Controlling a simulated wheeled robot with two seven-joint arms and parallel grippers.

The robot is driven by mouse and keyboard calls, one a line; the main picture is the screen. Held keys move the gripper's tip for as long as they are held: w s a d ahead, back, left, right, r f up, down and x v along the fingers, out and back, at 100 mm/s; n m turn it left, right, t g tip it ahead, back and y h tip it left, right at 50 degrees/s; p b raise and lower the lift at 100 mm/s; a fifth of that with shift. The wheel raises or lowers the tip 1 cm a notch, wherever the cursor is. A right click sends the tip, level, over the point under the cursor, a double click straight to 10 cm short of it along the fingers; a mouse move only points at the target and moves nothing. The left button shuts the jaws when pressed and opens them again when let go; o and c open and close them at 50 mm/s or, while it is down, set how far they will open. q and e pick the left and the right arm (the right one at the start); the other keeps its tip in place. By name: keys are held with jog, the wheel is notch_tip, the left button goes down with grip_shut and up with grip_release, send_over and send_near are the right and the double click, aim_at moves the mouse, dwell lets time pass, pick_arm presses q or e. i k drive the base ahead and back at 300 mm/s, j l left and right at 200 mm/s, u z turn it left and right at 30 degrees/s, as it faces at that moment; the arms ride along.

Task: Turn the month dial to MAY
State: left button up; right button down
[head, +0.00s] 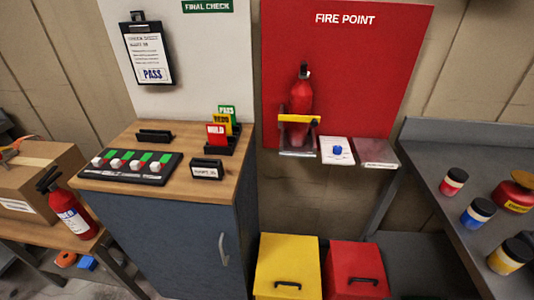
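A small white plate with a blue knob (337,150) sits below the red FIRE POINT board (345,45), just right of the extinguisher bracket. It looks like the month dial, but its lettering is too small to read, so I cannot tell which month it points to. Neither of my grippers is in view.
A red extinguisher (301,98) stands in a bracket with a yellow strap (299,119), left of the dial. A grey-red plate (374,153) is right of it. Yellow (287,262) and red (352,265) lidded bins stand below. A wooden-topped cabinet (125,199) is left, a grey bench (440,158) right.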

aim_at(337, 150)
jog(key=k+l+z, duration=0.1)
jog(key=z, duration=0.3)
jog(key=l+z, duration=0.6)
jog(key=z, duration=0.2)
jog(key=l+z, duration=0.25)
jog(key=z, duration=0.15)
